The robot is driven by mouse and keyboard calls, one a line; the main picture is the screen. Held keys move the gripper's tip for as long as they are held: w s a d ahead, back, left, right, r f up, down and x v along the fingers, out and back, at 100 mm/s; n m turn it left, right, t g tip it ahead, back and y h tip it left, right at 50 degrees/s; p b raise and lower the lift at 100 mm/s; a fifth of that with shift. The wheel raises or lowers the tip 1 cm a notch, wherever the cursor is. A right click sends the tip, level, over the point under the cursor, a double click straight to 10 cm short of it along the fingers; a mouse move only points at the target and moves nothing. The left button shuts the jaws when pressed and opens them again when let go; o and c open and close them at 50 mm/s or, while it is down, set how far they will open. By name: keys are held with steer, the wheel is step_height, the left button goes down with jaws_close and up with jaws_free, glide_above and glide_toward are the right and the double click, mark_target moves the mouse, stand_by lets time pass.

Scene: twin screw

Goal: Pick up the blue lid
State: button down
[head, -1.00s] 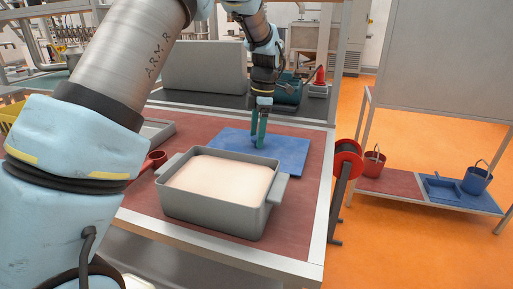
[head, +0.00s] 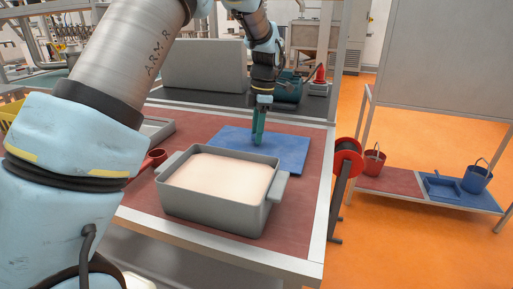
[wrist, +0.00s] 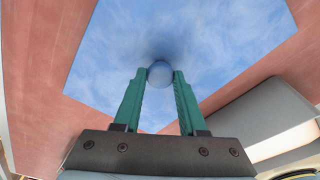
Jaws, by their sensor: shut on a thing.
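The blue lid (wrist: 160,75) is a small round blue piece between my two green fingertips in the wrist view. It stands over the blue mat (head: 285,154), whose colour is close to its own. My gripper (head: 258,141) points down over the mat behind the grey bin in the head view. In the wrist view my gripper (wrist: 161,78) is shut on the lid, one finger on each side. In the head view the fingers hide the lid. I cannot tell whether the lid still touches the mat.
A grey bin (head: 215,210) with pale contents stands at the table's front, close before my gripper. A red scoop (head: 157,157) lies left of it. A red reel (head: 348,163) is at the table's right edge. The mat's right part is clear.

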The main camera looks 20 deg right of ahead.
steer(key=shift+r, duration=0.1)
stand_by(0.4)
step_height(320, 180, up, 18)
steer(key=b, duration=0.2)
